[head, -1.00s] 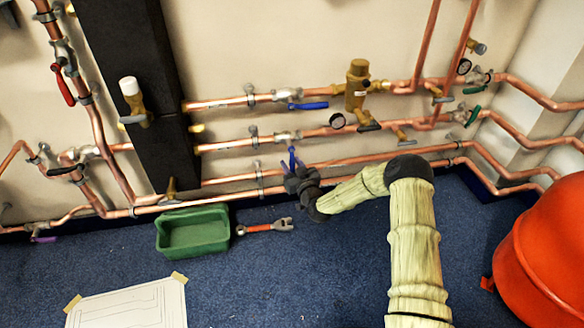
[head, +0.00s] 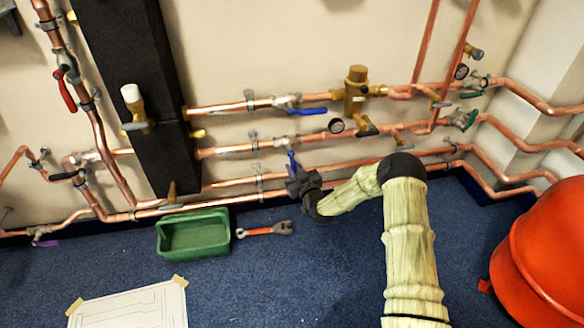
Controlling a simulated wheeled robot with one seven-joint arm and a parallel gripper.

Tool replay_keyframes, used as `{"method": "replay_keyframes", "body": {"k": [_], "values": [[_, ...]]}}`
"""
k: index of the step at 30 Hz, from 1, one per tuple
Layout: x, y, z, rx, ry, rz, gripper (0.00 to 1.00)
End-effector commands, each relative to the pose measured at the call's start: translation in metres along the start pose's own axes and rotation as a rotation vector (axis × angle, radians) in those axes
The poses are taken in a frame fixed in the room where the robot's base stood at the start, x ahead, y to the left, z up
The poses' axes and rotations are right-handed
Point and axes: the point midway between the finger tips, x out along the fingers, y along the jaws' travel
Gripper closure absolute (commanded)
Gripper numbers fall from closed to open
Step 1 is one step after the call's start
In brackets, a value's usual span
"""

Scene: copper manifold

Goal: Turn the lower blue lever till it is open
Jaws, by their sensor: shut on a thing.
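The lower blue lever (head: 292,160) hangs down from its valve (head: 286,141) on the middle copper pipe. It points steeply downward, across the pipe, with a slight lean to the right. My gripper (head: 294,174) is at the lever's lower end and shut on it; the dark jaws hide that end. The upper blue lever (head: 307,111) lies nearly along the upper copper pipe, to the right of its valve (head: 285,101).
Lower pipes run behind my gripper. A gauge (head: 336,125) and brass fittings (head: 365,128) sit to the right. A green tray (head: 194,251) and red-handled wrench (head: 265,230) lie on the blue floor. A large orange object (head: 545,250) stands at the right.

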Motion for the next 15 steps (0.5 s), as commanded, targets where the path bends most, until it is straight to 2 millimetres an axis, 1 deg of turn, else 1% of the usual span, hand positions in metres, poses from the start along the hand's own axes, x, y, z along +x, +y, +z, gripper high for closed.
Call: {"method": "replay_keyframes", "body": {"k": [1,8,15], "values": [[-0.001,0.001,-0.003,-0.032,-0.010,-0.003,1.00],[-0.003,0.013,-0.005,-0.218,-0.047,-0.004,1.00],[-0.006,0.025,-0.009,-0.439,-0.092,-0.003,1.00]]}}
